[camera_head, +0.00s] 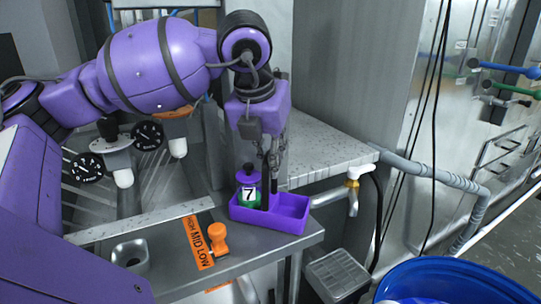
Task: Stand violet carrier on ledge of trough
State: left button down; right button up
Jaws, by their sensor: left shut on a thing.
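The violet carrier (288,222) is an open box at the right end of the steel trough's front ledge (237,258). It looks level and upright; I cannot tell whether its underside touches the ledge. A green bottle (242,197) with a violet cap and a "7" label stands at the carrier's left end. My left gripper (268,190) points straight down into the carrier, beside the bottle. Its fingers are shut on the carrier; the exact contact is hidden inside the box. The trough basin (100,205) lies to the left. My right gripper is not in view.
A square metal holder (130,252) sits further left. A steel counter (325,150) is behind. A blue barrel (455,280) and grey grate (337,272) are lower right.

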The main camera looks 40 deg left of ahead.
pick_arm(q)
jog(key=shift+f, duration=0.1)
jog(key=c, duration=2.2)
grip_release()
jog(key=shift+f, duration=0.15)
jog(key=o, duration=0.4)
jog(key=shift+d, duration=0.1)
jog(key=v, duration=1.2)
jog(key=shift+p, duration=0.35)
